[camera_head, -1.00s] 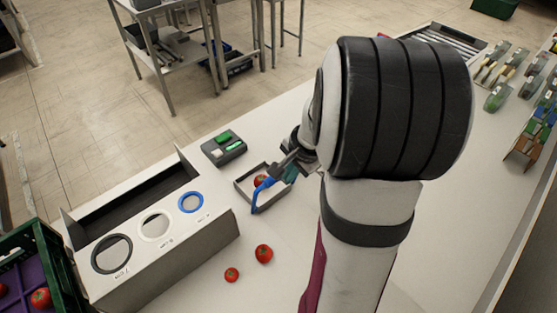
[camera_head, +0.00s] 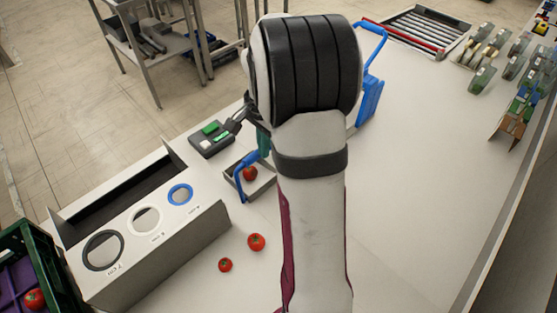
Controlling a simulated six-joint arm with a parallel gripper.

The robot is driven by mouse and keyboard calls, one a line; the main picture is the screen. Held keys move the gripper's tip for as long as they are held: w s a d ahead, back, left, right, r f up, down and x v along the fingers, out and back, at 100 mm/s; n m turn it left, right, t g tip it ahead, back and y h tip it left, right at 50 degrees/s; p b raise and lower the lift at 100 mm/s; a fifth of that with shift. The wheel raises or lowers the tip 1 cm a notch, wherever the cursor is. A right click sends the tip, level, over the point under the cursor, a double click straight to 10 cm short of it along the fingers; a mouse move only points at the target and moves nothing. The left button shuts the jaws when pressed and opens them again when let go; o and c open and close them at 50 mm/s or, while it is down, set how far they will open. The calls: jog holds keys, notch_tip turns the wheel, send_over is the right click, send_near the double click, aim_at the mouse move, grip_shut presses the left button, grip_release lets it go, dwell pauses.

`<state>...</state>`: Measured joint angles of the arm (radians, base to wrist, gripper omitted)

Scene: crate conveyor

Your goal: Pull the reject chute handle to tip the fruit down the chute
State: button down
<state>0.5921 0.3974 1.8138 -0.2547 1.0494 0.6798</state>
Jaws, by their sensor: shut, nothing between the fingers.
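A shallow grey tray (camera_head: 264,183) stands on the white table, left of my arm. A red tomato (camera_head: 250,174) lies in it. A bent blue handle (camera_head: 240,178) rises at the tray's left side, partly in front of the tomato. My gripper (camera_head: 236,122) is shut and empty, beyond the tray and close to the grey button box (camera_head: 211,140). It looks apart from the blue handle. My arm hides part of its fingers and the tray's right end.
A sizing box (camera_head: 165,240) with three ringed holes stands at left, beside a green crate (camera_head: 45,265). Two loose tomatoes (camera_head: 256,242) lie before the tray. A blue framed piece (camera_head: 370,100) stands partly behind my arm. The table's right half is mostly clear.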

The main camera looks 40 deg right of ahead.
jog(key=w+f, duration=0.3)
jog(key=w, duration=0.4)
jog(key=w+f, duration=0.3)
jog(key=w, duration=0.4)
jog(key=shift+w+f, duration=0.25)
jog(key=shift+w, duration=0.15)
jog(key=shift+s, duration=0.1)
dwell(1.4)
jog(key=s+r, duration=0.6)
jog(key=r, duration=0.4)
jog(key=shift+s+r, duration=0.2)
jog(key=shift+s, duration=0.15)
dwell(0.7)
